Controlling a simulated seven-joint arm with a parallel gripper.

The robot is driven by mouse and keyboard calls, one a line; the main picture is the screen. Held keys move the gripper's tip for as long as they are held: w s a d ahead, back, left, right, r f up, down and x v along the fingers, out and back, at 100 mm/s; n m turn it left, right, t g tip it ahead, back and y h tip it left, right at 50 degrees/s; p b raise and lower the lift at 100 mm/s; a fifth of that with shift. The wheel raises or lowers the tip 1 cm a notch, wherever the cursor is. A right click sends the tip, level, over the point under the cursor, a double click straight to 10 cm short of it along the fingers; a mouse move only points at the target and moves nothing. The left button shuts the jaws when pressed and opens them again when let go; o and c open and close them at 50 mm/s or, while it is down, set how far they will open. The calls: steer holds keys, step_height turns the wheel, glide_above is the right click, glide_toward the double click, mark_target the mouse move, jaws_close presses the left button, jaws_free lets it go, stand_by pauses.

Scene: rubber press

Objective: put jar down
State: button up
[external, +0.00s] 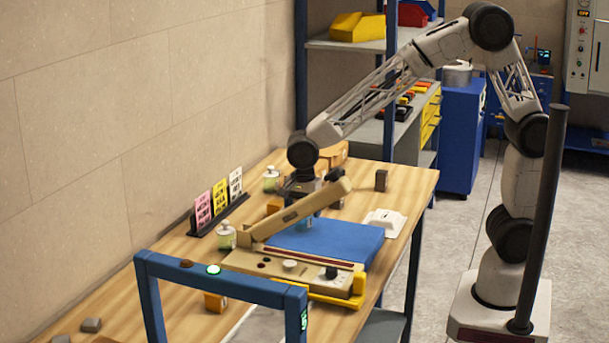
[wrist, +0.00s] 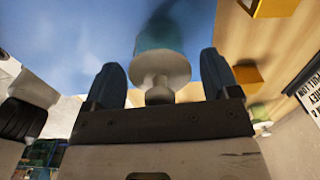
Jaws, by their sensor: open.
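In the wrist view a jar (wrist: 160,38) with a teal body, white lid and knob is between the two fingers of my gripper (wrist: 160,66). The fingers are apart, with a gap on each side of the lid. The blue mat (wrist: 60,35) lies beyond the jar, and a dark shadow falls on it. In the external view my gripper (external: 306,208) points down at the mat's far side (external: 335,243), behind the raised tan press arm (external: 298,211).
A card stand (external: 218,210), a white device (external: 385,222) and a dark block (external: 381,181) surround the mat. A blue frame (external: 222,280) stands in front.

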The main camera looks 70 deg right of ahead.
step_height(320, 180, up, 12)
steer(key=shift+f, duration=0.2)
stand_by(0.4)
stand_by(0.6)
steer(key=shift+s+d+r, duration=0.15)
steer(key=shift+s+d, duration=0.1)
steer(key=shift+d, duration=0.2)
steer(key=s+d+n+t, duration=0.1)
steer(key=s+d+n, duration=0.8)
steer(key=s+d, duration=0.3)
steer(key=s+d+n+t, duration=0.1)
steer(key=s+d+n, duration=0.7)
steer(key=s, duration=1.1)
steer(key=d, duration=0.4)
steer(key=shift+n+t, duration=0.3)
steer(key=shift+n, duration=0.1)
